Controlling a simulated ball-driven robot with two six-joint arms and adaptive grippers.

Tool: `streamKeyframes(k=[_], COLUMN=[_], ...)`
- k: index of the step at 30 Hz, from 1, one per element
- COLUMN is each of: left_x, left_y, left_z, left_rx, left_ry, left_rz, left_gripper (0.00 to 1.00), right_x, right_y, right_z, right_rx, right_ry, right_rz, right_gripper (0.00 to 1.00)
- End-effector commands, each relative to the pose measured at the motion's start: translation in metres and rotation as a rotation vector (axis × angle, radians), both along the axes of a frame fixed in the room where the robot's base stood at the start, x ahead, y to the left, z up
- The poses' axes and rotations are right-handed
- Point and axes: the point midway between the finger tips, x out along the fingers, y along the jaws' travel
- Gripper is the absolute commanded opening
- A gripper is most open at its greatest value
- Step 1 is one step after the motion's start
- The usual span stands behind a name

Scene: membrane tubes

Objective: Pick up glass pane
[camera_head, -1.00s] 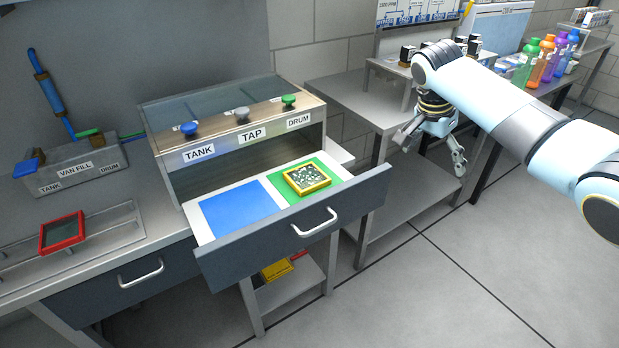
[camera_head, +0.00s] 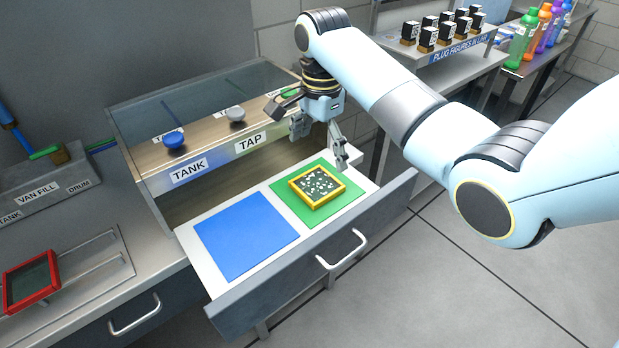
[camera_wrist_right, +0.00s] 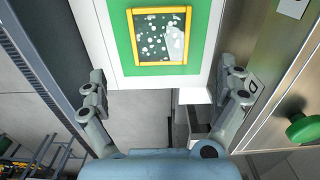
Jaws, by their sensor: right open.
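A yellow-framed glass pane (camera_head: 317,187) with white specks lies flat on the green pad (camera_head: 345,198) in the open drawer. It also shows in the right wrist view (camera_wrist_right: 160,37), beyond my fingertips at the top. A red-framed pane (camera_head: 31,282) rests on the metal rack at the left. My right gripper (camera_head: 321,146) is open and empty, above and behind the yellow-framed pane, not touching it. In the right wrist view the fingers (camera_wrist_right: 164,84) stand wide apart. My left gripper is out of view.
A blue pad (camera_head: 245,233) lies bare beside the green one. The drawer front (camera_head: 310,260) with its handle stands in front of the pads. The glass-topped box with TANK and TAP labels (camera_head: 189,170) and knobs rises behind. Bottles (camera_head: 522,40) and black plugs (camera_head: 428,38) stand back right.

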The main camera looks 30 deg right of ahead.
Motion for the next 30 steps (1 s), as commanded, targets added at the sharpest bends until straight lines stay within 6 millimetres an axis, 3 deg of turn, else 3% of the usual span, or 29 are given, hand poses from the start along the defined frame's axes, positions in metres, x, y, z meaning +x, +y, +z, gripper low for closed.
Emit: streamKeyframes(k=[4, 9, 19, 28, 30], left_x=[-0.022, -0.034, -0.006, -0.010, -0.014], left_y=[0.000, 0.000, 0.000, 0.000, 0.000], left_z=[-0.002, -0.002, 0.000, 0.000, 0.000], left_rx=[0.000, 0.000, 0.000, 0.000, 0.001], left_ry=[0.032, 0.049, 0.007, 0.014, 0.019], left_rz=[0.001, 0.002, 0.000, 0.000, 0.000], left_gripper=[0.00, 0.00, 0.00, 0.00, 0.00], right_x=[-0.001, 0.000, 0.002, 0.003, 0.003], right_y=[0.000, 0.001, 0.005, 0.005, 0.005], right_z=[-0.026, -0.040, -0.086, -0.091, -0.091], right_rx=[0.001, 0.000, 0.000, -0.001, -0.001], right_ry=[0.003, 0.001, 0.003, 0.000, 0.000], right_rz=[-0.001, 0.000, 0.001, 0.001, 0.001], right_gripper=[1.00, 1.00, 1.00, 1.00, 0.91])
